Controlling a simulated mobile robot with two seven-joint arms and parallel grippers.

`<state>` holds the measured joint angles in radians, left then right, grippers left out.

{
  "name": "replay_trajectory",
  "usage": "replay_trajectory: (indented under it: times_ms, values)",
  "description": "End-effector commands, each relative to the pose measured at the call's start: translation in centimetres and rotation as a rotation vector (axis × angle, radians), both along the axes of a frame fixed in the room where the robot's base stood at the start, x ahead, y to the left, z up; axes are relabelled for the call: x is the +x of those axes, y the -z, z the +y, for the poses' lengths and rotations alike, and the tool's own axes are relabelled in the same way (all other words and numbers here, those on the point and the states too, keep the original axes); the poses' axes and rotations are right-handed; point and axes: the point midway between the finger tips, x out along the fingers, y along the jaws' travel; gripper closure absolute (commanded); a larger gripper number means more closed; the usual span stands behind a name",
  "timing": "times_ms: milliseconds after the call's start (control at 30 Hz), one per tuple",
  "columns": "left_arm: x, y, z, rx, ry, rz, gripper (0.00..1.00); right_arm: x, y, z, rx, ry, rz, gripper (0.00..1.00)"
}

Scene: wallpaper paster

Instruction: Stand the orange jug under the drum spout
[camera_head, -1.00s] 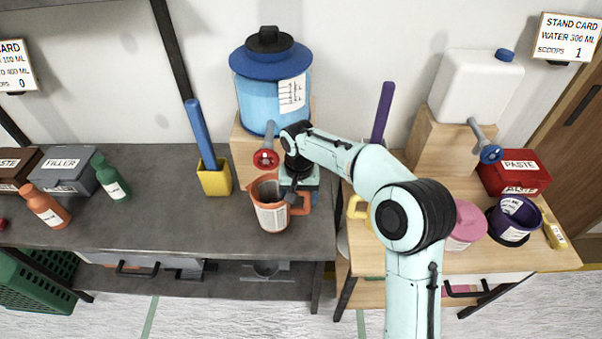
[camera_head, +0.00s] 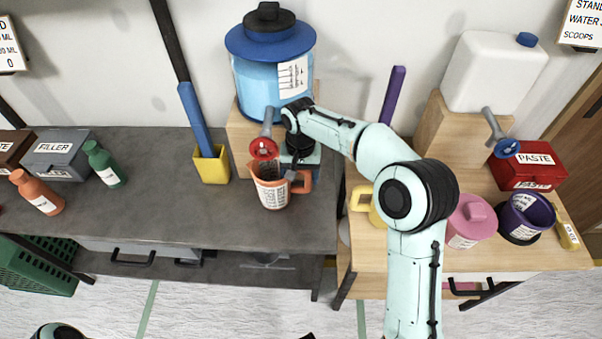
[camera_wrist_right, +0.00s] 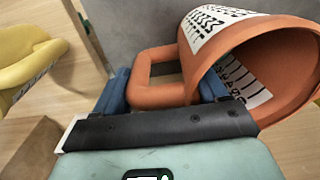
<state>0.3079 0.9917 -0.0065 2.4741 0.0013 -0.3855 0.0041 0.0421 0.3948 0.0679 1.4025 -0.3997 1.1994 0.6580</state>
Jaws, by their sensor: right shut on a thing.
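The orange jug (camera_head: 271,193) with a white scale label is upright, or nearly so, at the right of the grey bench. Its mouth is just below and partly behind the red tap of the drum spout (camera_head: 264,148). I cannot tell whether its base touches the bench. The blue drum (camera_head: 258,90) stands on a wooden stand behind. My right gripper (camera_head: 298,181) is shut on the jug's handle. The right wrist view shows the handle (camera_wrist_right: 150,95) between the blue fingers (camera_wrist_right: 165,88), and the jug's open mouth (camera_wrist_right: 285,75) at right. My left gripper does not show.
A yellow holder (camera_head: 212,167) with a blue-handled tool stands left of the jug. Green and orange bottles stand farther left. The wooden table at right holds a yellow mug (camera_head: 370,208), pink and purple containers, and a red paste box (camera_head: 528,165). Bench between the bottles and holder is clear.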

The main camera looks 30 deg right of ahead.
Motion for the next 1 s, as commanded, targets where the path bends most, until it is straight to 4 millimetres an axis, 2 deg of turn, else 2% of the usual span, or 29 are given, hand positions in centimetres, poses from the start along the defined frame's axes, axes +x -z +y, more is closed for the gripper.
replay_trajectory:
  times_ms: [100,133,200,567,900,1000]
  values:
    - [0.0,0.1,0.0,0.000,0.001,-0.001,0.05,0.0,0.3,0.0,0.000,0.000,-0.001,0.66]
    - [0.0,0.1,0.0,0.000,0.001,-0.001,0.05,0.0,0.3,0.0,0.000,0.000,0.000,0.21]
    - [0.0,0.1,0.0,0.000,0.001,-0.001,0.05,0.0,0.3,0.0,0.000,0.000,0.000,0.02]
    - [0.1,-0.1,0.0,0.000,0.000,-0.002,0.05,0.1,-0.4,0.0,0.000,0.000,-0.002,0.02]
    - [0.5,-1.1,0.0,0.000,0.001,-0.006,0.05,0.1,-5.9,0.0,0.000,0.001,-0.004,0.02]
    - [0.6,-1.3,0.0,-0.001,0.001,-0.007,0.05,0.1,-6.9,0.0,-0.001,0.000,-0.003,0.02]
